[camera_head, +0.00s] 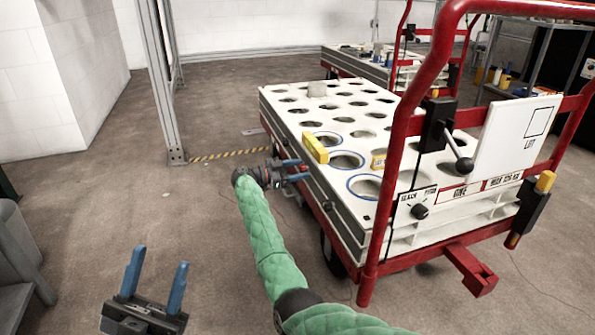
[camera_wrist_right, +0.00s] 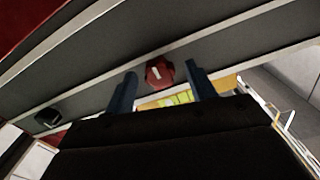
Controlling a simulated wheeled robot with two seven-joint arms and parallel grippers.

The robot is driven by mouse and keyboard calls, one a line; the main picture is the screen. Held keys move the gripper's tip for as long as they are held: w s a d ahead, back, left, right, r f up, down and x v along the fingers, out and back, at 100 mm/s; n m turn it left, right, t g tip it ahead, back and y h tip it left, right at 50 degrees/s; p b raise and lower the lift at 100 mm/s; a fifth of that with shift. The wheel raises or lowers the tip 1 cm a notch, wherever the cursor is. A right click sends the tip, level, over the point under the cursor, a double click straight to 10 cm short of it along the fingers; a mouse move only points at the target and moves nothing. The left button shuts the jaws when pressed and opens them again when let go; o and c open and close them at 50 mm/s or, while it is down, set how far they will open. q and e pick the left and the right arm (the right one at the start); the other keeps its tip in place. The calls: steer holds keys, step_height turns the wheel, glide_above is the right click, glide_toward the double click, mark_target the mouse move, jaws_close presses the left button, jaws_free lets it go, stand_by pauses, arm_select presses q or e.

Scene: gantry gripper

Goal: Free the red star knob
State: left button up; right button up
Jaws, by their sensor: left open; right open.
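The red star knob (camera_wrist_right: 159,73) sits on the dark side rail of the cart and has a pale mark on its face. In the right wrist view it shows between the two blue fingertips of my right gripper (camera_wrist_right: 161,72), with a gap on each side. My right gripper (camera_head: 301,169) is open at the cart's near left side in the head view. A small red bit of the knob (camera_head: 304,168) shows between its fingers there. I cannot tell how deep the fingers reach around it. My left gripper (camera_head: 159,258) is open and empty, low at the left over the floor.
The cart's white top (camera_head: 330,98) has several round holes, some blue-rimmed. A yellow block (camera_head: 315,148) stands at its left edge above the right gripper. A red handle frame (camera_head: 390,175) rises at the near end. A black knob (camera_wrist_right: 47,118) is further along the rail.

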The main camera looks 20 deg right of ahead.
steer(key=c, duration=1)
